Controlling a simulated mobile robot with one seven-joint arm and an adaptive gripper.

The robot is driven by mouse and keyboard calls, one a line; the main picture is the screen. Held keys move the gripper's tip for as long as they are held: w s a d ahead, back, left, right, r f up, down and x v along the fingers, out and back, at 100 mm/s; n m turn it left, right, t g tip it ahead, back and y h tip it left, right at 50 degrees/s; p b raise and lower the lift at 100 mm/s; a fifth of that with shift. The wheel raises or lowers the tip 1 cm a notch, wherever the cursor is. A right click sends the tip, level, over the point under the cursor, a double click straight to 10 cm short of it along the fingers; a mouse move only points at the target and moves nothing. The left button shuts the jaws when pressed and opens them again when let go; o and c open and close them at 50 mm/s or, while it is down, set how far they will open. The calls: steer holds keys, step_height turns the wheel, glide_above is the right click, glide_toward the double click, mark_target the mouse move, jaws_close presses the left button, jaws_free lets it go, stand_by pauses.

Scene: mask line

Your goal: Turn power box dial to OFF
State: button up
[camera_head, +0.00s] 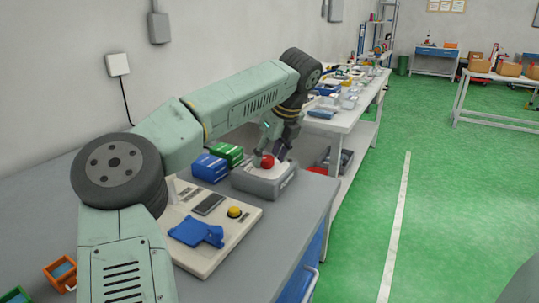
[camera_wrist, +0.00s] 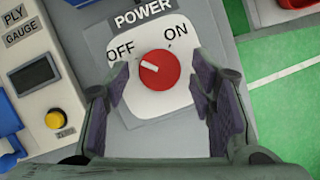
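The power box (camera_head: 262,184) is a grey box on the workbench, with a red dial (camera_head: 267,161) on top. In the wrist view the dial (camera_wrist: 160,76) sits on a white plate (camera_wrist: 180,103) marked POWER, OFF and ON. Its white pointer mark points left and slightly up, toward the OFF side. My gripper (camera_wrist: 161,84) is open, with one dark-padded finger on each side of the dial. Gaps show between the fingers and the dial. In the head view my gripper (camera_head: 272,146) is over the box, partly hiding the dial.
A pale panel (camera_head: 208,258) marked PLY GAUGE, with a yellow button (camera_head: 234,212) and a blue item (camera_head: 195,232), lies beside the box. Blue (camera_head: 209,168) and green (camera_head: 228,153) boxes stand left of it.

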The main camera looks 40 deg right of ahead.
steer(key=v, duration=1.2)
stand_by(0.6)
